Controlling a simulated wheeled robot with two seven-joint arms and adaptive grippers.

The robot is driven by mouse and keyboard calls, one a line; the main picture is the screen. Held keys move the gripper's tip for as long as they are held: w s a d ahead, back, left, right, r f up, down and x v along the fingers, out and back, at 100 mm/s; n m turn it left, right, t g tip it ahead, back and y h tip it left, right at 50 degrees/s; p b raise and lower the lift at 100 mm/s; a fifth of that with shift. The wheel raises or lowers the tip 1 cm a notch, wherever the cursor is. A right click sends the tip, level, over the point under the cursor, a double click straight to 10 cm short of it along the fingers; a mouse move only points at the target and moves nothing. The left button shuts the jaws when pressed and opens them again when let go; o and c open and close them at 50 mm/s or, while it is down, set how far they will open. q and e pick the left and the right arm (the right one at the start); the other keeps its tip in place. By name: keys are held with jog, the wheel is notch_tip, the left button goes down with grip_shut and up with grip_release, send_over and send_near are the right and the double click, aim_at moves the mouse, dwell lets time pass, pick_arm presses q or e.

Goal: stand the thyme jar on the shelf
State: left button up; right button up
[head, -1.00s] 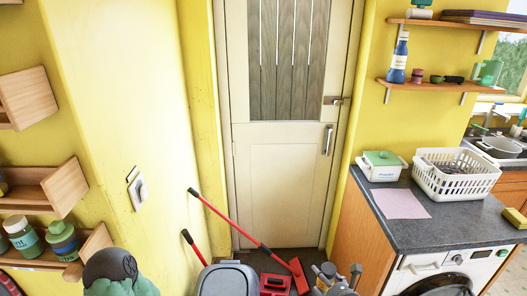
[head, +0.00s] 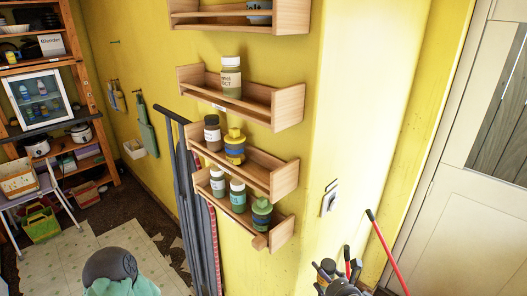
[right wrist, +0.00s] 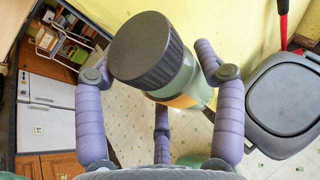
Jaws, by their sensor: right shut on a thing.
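My right gripper (right wrist: 160,75) is shut on a jar (right wrist: 181,84) with a wide dark grey ribbed lid, pale green sides and an orange label band. The jar is tilted in the right wrist view, with a finger on each side. Its label cannot be read. In the head view my right gripper (head: 338,278) is low, right of and below the shelves, with little of the jar visible. The wooden wall shelf (head: 288,107) holds one jar (head: 231,76) with a pale label. My left gripper is not in view.
A lower shelf (head: 284,178) holds a brown jar (head: 212,133) and a yellow-lidded jar (head: 235,146). The lowest shelf (head: 279,236) holds three jars. A bin (right wrist: 285,95) stands at right in the wrist view.

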pick_arm(q)
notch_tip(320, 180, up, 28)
jog(key=p, duration=2.6)
pick_arm(e)
notch_tip(320, 180, up, 33)
jog(key=w, duration=0.1)
jog(key=shift+w+f, duration=0.15)
jog(key=shift+a, duration=0.1)
